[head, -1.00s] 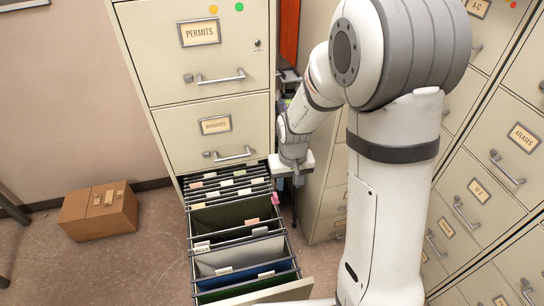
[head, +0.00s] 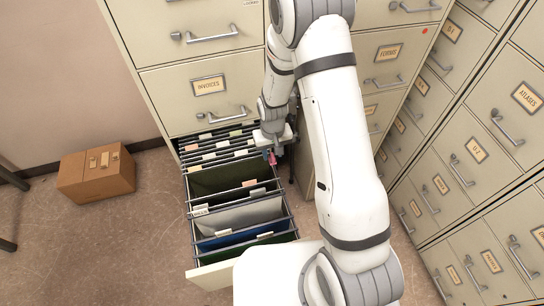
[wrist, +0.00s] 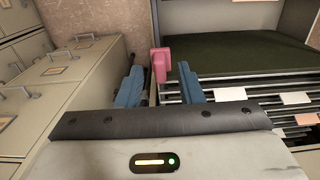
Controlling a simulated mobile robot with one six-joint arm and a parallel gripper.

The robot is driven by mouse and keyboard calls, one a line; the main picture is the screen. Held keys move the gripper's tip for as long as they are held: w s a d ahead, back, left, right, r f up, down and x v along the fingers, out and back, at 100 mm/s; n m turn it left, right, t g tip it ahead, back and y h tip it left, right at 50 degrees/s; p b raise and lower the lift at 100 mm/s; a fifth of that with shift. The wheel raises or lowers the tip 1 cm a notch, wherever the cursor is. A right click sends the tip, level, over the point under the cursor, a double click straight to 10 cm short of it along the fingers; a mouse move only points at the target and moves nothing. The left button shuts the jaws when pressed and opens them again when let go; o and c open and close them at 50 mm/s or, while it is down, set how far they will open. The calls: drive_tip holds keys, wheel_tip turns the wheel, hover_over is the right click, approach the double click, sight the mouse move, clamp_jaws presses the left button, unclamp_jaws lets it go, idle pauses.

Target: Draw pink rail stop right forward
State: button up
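The pink rail stop (head: 272,158) sits on the right side rail of the open file drawer (head: 212,277), beside the hanging folders. In the wrist view the pink stop (wrist: 160,63) shows ahead of and between the two blue fingertips. My gripper (head: 268,150) is over the right rail, close to the stop. In the wrist view my gripper (wrist: 160,88) is open, with a wide gap between its fingers and nothing held. I cannot tell from these views whether a finger touches the stop.
Several hanging folders (head: 225,177) fill the drawer, with a wide gap over a dark green one. The closed Invoices drawer (head: 207,105) is above. More filing cabinets (head: 470,150) stand at right. A cardboard box (head: 97,172) is on the floor at left, with clear floor around it.

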drive_tip(key=shift+f, duration=0.55)
clamp_jaws()
